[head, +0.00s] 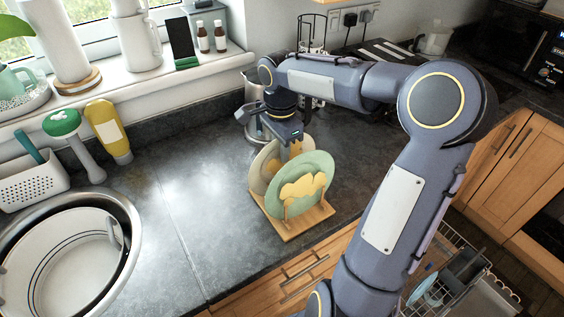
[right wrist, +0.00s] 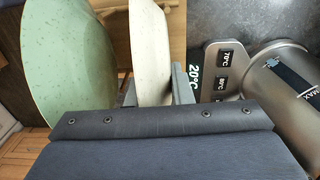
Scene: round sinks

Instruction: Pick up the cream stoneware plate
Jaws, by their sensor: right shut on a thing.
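The cream stoneware plate (head: 259,166) stands on edge in a wooden plate rack (head: 318,212), behind a green plate (head: 322,167). In the right wrist view the cream plate (right wrist: 150,55) is between the two fingers of my right gripper (right wrist: 155,92), which is shut on its rim. In the head view my right gripper (head: 288,140) comes down on the rack from above and behind, and hides part of the cream plate. The green plate (right wrist: 68,60) is just left of the fingers in the right wrist view. My left gripper is not in view.
A metal kettle (right wrist: 285,85) and its base stand close to the right gripper. The sink (head: 128,210) with a white bowl is at the left. An open dishwasher rack (head: 465,270) is at lower right. The counter between sink and plate rack is clear.

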